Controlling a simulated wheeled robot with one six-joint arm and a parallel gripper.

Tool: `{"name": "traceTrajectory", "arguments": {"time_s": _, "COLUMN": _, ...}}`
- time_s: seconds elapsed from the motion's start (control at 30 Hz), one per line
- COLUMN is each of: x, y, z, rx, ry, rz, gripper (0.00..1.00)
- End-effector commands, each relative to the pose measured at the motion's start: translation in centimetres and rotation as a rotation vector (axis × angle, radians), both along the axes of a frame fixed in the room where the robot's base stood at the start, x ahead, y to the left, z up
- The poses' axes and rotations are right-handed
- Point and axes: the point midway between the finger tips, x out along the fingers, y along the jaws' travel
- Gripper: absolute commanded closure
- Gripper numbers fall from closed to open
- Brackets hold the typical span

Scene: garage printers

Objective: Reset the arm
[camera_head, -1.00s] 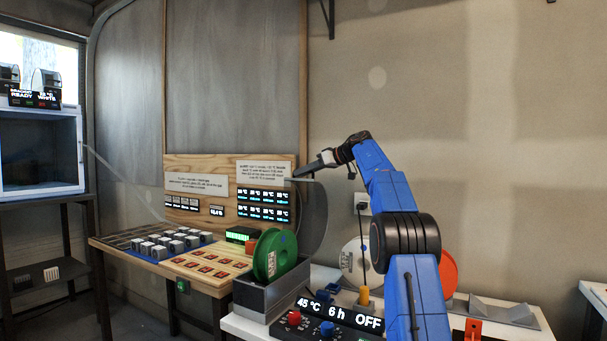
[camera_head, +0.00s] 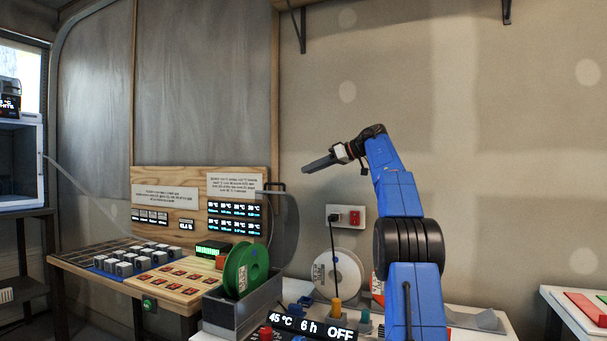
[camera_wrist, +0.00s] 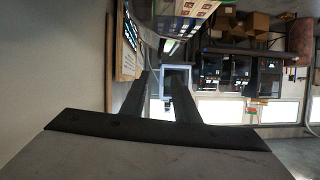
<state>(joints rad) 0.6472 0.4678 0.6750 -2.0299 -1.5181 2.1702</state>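My arm is blue and stands bent at the right of middle in the head view. My gripper (camera_head: 308,166) is held up in front of the bare wall, pointing left and well above the tables. In the wrist view its two dark fingers (camera_wrist: 160,78) stand apart with a gap between them. Nothing is held between them.
A green spool (camera_head: 245,270) sits in a grey box (camera_head: 240,308) on the near table, beside a display reading 45 °C, 6 h, OFF (camera_head: 312,328). A white spool (camera_head: 338,275) stands behind. A wooden bench (camera_head: 180,295) holds grey blocks at left. A white table (camera_head: 570,318) stands at right.

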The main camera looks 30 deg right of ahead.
Motion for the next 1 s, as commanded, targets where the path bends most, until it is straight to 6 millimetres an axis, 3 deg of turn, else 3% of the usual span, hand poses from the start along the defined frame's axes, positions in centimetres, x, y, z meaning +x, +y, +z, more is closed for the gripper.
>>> {"name": "traceTrajectory", "arguments": {"time_s": 0.7, "x": -0.3, "y": 0.2, "z": 0.6, "rx": 0.000, "ry": -0.016, "rz": 0.003, "gripper": 0.72}}
{"name": "traceTrajectory", "arguments": {"time_s": 0.87, "x": 0.1, "y": 3.4, "z": 3.9, "rx": 0.017, "ry": -0.150, "rz": 0.006, "gripper": 0.72}}
{"name": "traceTrajectory", "arguments": {"time_s": 1.0, "x": 0.2, "y": 7.6, "z": 8.6, "rx": 0.049, "ry": -0.347, "rz": -0.023, "gripper": 0.72}}
